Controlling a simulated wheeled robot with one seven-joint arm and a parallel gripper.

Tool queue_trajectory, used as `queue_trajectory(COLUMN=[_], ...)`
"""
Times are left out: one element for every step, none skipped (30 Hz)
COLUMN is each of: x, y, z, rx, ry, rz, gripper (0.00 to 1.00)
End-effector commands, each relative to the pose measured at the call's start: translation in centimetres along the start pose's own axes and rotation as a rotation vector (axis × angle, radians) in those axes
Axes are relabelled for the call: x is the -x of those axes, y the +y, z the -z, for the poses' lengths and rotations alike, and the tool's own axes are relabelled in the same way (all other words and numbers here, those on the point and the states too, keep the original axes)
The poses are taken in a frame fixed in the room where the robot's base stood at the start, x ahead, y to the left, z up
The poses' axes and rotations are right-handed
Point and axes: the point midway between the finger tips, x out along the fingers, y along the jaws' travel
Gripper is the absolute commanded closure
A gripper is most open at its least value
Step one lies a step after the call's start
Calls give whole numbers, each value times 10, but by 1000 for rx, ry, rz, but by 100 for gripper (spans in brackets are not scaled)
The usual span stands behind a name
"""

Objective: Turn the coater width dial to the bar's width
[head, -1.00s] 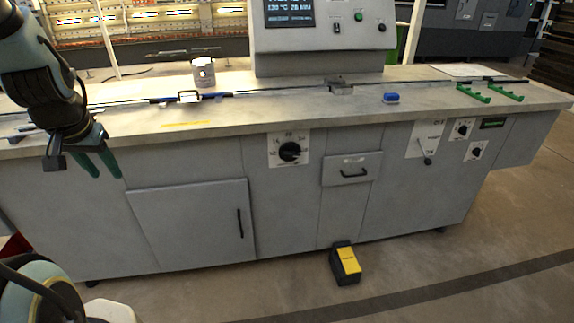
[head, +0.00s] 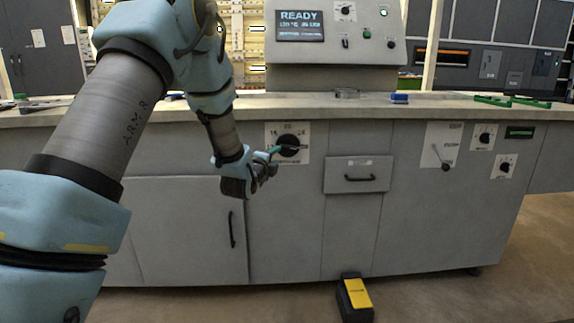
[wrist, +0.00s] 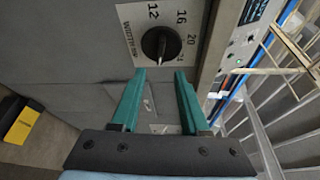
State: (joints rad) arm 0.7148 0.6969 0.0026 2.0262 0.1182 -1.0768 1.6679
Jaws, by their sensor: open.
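The black round dial (head: 289,145) sits on a white numbered plate on the front of the grey cabinet, under the bench top. In the wrist view the dial (wrist: 157,44) has the numbers 12, 16 and 20 around it, with another partly cut off. A pale pointer mark shows on the knob, on the side toward my fingers. My gripper (head: 272,158) is just in front of the dial. In the wrist view my gripper (wrist: 160,73) has its two green fingers apart and empty, with the tips just short of the dial. I cannot make out the bar clearly.
A drawer (head: 357,175) with a handle is right of the dial, and a cabinet door (head: 190,232) is lower left. A lever plate (head: 440,146) and smaller dials are farther right. A yellow-black pedal (head: 355,298) stands on the floor. A screen (head: 300,26) reads READY.

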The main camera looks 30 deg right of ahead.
Motion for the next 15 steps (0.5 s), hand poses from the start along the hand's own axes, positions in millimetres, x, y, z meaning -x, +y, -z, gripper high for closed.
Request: queue_trajectory(x=[-3, -5, -8, -11, -15, -20, -26, -31, -38, -44, -50, -58, -64, -69, -76], y=[2, 1, 0, 0, -1, -1, -1, -1, -1, -1, -1, -1, -1, -1, -1], z=[3, 4, 4, 4, 4, 4, 4, 4, 4, 4, 4, 4, 4, 4, 4], rx=[-11, -15, -18, -18, -18, -18, -17, -17, -17, -17, -17, -16, -16, -16, -15], ry=[4, 5, 5, 5, 5, 4, 4, 4, 5, 4, 4, 4, 4, 4, 5], rz=[10, 14, 16, 17, 17, 16, 16, 16, 15, 16, 16, 14, 16, 15, 15], gripper=[55, 55, 55, 55, 55, 55, 55, 55, 55, 55, 55, 55, 55, 55, 55])
